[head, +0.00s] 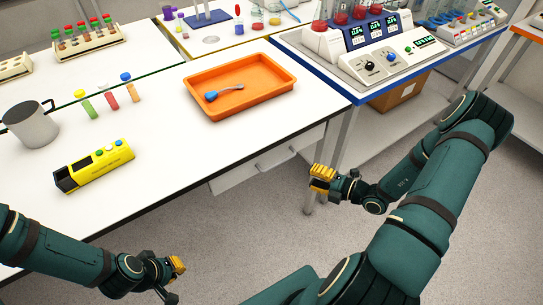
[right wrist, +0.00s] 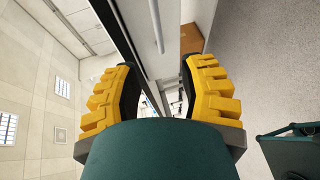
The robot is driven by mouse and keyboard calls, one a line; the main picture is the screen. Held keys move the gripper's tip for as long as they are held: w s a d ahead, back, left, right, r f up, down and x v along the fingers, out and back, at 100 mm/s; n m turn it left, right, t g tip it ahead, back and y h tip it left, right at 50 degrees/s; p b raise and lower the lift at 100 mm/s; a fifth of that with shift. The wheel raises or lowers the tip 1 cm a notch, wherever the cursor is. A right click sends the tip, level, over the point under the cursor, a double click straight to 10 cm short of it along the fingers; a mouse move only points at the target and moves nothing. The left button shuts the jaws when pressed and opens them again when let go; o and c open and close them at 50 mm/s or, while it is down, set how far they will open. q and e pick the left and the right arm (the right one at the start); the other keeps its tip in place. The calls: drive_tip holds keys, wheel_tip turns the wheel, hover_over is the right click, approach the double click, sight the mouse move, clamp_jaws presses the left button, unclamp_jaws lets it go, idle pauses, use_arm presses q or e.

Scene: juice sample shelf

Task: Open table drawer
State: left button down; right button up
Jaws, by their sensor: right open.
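My right gripper (head: 322,180) is to the right of the drawer, near the table leg, apart from the handles. In the right wrist view its two yellow-padded fingers (right wrist: 158,80) are spread with nothing held; a pale panel with a long bar (right wrist: 156,24) shows beyond them. My left gripper (head: 172,275) is low, in front of the table; its jaw opening is unclear.
An orange tray (head: 222,110) with a blue-ended spoon (head: 225,91) lies on the table above the drawer. A yellow device (head: 94,166) and a grey cup (head: 30,130) are at left. A cardboard box (head: 400,92) stands under the blue-edged table. Floor in front is clear.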

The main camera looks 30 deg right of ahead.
sight(280, 162)
drive_tip(key=x, duration=0.4)
drive_tip(key=b+x, duration=0.1)
drive_tip(key=x, duration=0.8)
drive_tip(key=shift+w+d+r, duration=0.1)
drive_tip(key=shift+w+d, duration=0.15)
drive_tip(key=shift+w, duration=0.2)
clamp_jaws()
